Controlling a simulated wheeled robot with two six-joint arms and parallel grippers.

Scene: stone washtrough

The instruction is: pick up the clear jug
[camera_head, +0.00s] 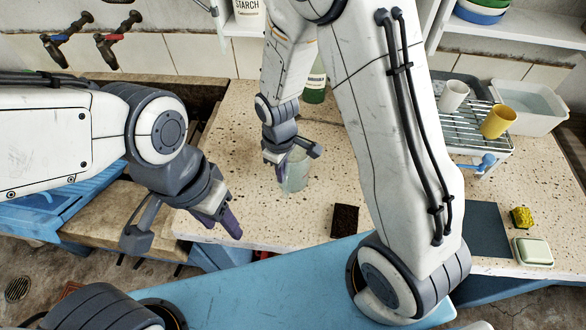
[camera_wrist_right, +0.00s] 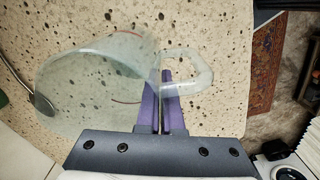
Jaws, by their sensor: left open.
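The clear jug (camera_head: 296,172) is a pale, see-through vessel at the middle of the speckled counter in the head view, partly covered by my right gripper (camera_head: 293,153). In the right wrist view the jug (camera_wrist_right: 85,95) shows its wide mouth and a loop handle (camera_wrist_right: 205,72) at right. The purple fingers of my right gripper (camera_wrist_right: 161,100) are close together at the handle side, with a thin pale part of the jug between them. I cannot tell whether the jug's base touches the counter. My left gripper (camera_head: 183,234) is open and empty by the counter's left front edge.
A dark brown block (camera_head: 344,221) lies on the counter right of the jug. A green bottle (camera_head: 315,85) stands behind it. A wire rack (camera_head: 462,128) holds a white cup (camera_head: 453,95) and a yellow cup (camera_head: 498,122). A yellow sponge (camera_head: 522,217) and green soap dish (camera_head: 533,251) lie far right.

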